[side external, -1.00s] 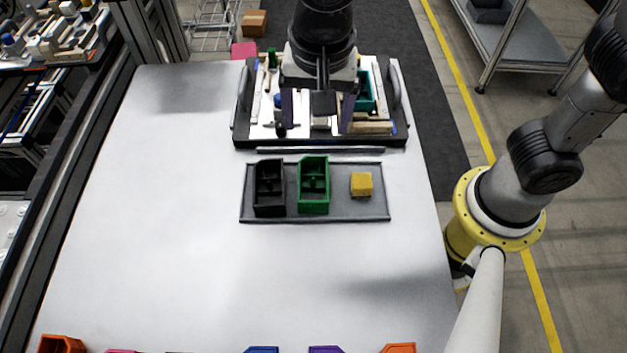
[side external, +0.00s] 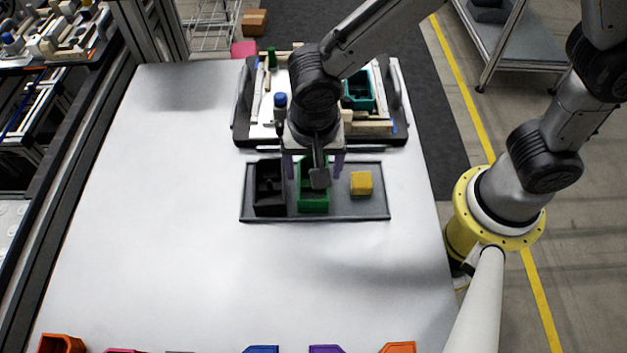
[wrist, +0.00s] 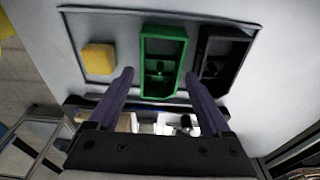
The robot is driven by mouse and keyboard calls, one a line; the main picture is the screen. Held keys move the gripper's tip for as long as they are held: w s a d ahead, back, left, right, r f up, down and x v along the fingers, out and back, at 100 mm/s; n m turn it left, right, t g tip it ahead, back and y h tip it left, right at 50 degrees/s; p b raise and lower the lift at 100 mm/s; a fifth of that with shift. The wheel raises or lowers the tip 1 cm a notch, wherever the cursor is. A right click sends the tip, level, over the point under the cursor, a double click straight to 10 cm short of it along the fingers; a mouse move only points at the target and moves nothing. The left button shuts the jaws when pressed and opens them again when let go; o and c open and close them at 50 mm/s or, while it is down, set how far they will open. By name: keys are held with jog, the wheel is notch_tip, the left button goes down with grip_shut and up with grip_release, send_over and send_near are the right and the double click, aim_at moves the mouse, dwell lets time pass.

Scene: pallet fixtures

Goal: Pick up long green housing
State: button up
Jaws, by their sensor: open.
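The long green housing (side external: 313,200) is an open-topped green box in the middle of a grey pallet (side external: 345,213). My gripper (side external: 314,172) is above its far part and hides some of it in the side view. In the wrist view the green housing (wrist: 162,62) shows ahead of and between the two purple fingers of my gripper (wrist: 158,80). The fingers are open and empty, apart from the housing's walls as far as I can tell.
A black housing (side external: 268,190) lies close left of the green one, and a yellow block (side external: 361,183) sits to its right. A black-framed tray (side external: 240,139) of mixed parts stands behind. Coloured bins (side external: 262,350) line the near edge. The table (side external: 170,220) between is clear.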

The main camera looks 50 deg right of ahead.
jog(key=shift+w+d+f, duration=0.1)
jog(key=shift+f, duration=0.75)
jog(key=shift+w+d+f, duration=0.1)
jog(key=shift+f, duration=0.75)
jog(key=c, duration=1.2)
jog(key=shift+c, duration=0.3)
jog(key=shift+r, duration=0.15)
